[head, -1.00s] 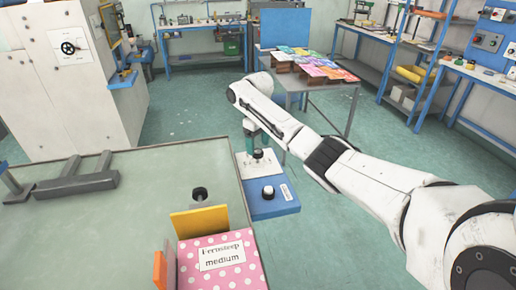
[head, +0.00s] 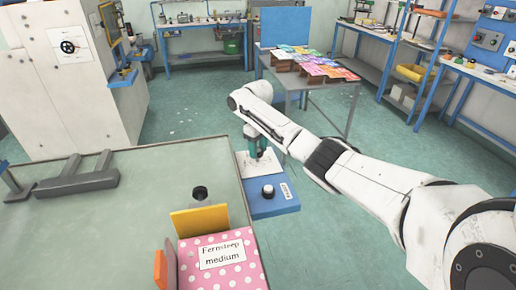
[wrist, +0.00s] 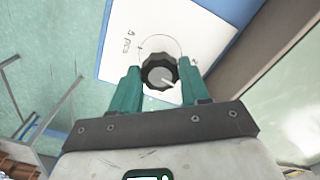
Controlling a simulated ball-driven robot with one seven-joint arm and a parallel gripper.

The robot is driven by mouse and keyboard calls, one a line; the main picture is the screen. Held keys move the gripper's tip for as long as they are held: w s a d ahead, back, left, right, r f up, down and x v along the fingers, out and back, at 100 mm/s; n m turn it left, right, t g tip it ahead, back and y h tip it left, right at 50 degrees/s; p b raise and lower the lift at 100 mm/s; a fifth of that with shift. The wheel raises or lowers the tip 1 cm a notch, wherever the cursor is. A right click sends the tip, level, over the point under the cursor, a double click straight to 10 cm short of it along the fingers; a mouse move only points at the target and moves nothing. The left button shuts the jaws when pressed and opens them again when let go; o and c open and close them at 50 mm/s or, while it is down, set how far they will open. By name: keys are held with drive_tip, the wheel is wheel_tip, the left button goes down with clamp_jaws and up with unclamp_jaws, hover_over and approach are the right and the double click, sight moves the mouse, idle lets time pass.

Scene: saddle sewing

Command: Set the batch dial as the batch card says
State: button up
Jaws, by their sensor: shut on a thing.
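The batch dial is a dark ribbed knob (wrist: 158,72) with a light pointer line, on a white plate (wrist: 185,27) with small markings, one like "4 pcs". My gripper (wrist: 160,78) has its green fingers closed on opposite sides of this knob. The pointer appears to slant to the lower right in the wrist view. In the head view my gripper (head: 258,152) is down at the plate on the blue box (head: 262,207), and hides the knob. A white label reading "Fernsteep medium" (head: 222,255) lies on a pink dotted piece (head: 190,262).
The green-grey table (head: 120,220) adjoins on the left, with a yellow block (head: 200,221) and grey bars (head: 75,182). A table with colourful packets (head: 305,62) stands behind.

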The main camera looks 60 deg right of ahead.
drive_tip(key=shift+c, duration=1.4)
drive_tip(key=shift+n+p, duration=0.4)
drive_tip(key=shift+n, duration=0.6)
drive_tip(key=o, duration=1.1)
drive_tip(key=shift+c, duration=0.2)
wheel_tip(320, 180, up, 11)
drive_tip(key=b, duration=0.1)
